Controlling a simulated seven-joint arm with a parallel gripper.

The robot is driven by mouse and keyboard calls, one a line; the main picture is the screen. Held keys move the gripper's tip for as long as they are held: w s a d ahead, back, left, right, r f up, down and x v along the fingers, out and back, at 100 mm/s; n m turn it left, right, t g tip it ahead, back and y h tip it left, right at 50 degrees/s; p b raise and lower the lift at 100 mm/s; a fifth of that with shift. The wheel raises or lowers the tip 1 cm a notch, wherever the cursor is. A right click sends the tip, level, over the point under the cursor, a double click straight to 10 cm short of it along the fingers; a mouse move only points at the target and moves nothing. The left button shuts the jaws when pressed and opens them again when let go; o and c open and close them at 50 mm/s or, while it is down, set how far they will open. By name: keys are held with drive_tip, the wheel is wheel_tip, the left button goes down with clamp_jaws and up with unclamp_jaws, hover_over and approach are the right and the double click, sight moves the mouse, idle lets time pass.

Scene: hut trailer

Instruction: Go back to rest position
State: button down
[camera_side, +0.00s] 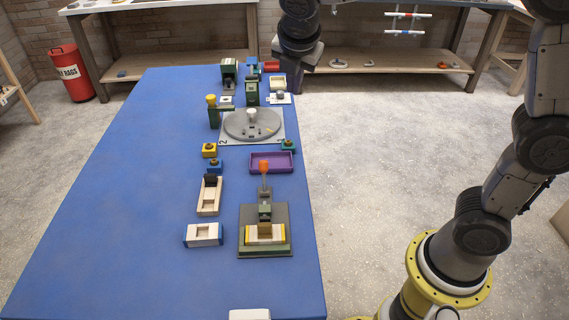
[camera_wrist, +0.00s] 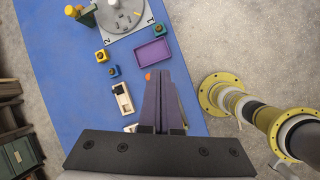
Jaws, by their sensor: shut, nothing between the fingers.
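My gripper (camera_wrist: 161,85) points into the wrist view with its fingers together and nothing between them. In the side view my gripper (camera_side: 293,82) hangs at the far right edge of the blue table (camera_side: 110,190), and its fingertips are hard to make out. The wrist view looks down on the table (camera_wrist: 60,75) from above. No rest position is marked in either view.
A grey turntable (camera_side: 235,128), a purple tray (camera_side: 271,169) and a green-based fixture with an orange-topped lever (camera_side: 264,165) stand along the table's right side. Several small blocks stand around them. The table's left side is bare. A red rag bin (camera_side: 72,73) stands back left.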

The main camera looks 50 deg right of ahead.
drive_tip(key=s+d+r+m+t+y, duration=0.15)
drive_tip(key=s+m, duration=0.25)
drive_tip(key=s, duration=0.4)
drive_tip(key=s+d+r+m, duration=0.2)
drive_tip(key=s+d+m, duration=0.1)
drive_tip(key=s+m, duration=0.3)
drive_tip(key=s+a+f+m+y, duration=0.2)
drive_tip(key=s+a+f+m, duration=0.1)
drive_tip(key=s+f+m, duration=0.4)
drive_tip(key=s+m, duration=0.3)
drive_tip(key=m, duration=0.1)
drive_tip(key=shift+s+a, duration=0.2)
drive_tip(key=shift+s, duration=0.15)
